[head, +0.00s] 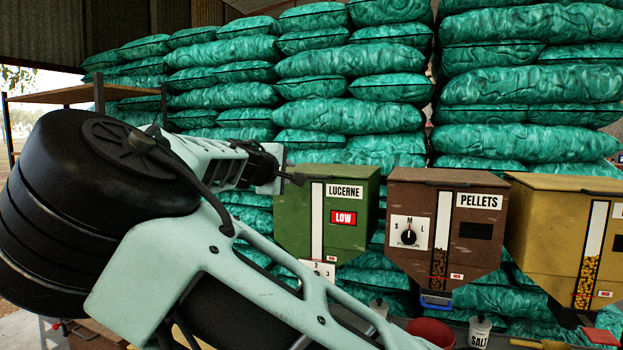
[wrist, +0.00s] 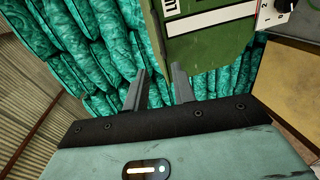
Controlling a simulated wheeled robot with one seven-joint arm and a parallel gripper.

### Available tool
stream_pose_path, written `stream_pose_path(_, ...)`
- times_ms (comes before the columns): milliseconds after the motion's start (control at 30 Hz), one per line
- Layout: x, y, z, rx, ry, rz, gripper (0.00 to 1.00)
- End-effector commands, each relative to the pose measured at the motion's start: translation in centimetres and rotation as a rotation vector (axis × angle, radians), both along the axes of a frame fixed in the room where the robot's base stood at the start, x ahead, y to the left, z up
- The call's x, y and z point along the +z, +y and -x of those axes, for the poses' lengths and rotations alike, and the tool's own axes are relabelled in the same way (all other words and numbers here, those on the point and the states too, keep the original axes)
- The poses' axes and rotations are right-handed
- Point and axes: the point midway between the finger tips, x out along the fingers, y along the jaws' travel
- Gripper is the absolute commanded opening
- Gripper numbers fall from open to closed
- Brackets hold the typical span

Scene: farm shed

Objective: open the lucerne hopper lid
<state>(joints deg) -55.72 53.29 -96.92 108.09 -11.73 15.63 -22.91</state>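The green lucerne hopper (head: 343,228) stands right of my gripper in the head view, with a LUCERNE label and a red LOW sign. Its lid (head: 345,171) lies flat on top and looks shut. A clear strip on its front shows no feed. My gripper (head: 297,179) is at the hopper's upper left, near the lid's left end; I cannot tell whether it touches. In the wrist view my gripper (wrist: 158,88) has its two fingers apart with nothing between them. The hopper's green face (wrist: 205,45) is just beyond the fingertips there.
The brown pellets hopper (head: 437,225) and a yellow hopper (head: 560,235) stand to the right. Teal sacks (head: 350,100) are stacked behind. A wooden shelf (head: 75,95) is at the left. A salt tub (head: 479,331) and a red bucket (head: 430,331) are below.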

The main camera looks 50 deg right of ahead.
Motion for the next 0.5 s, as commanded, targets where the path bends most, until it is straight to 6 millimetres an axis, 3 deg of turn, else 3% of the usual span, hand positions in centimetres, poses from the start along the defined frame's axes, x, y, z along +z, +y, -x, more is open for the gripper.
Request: stream_pose_path(500, -1.8, -8.8, -3.4, -0.007, 0.002, -0.001, 0.26)
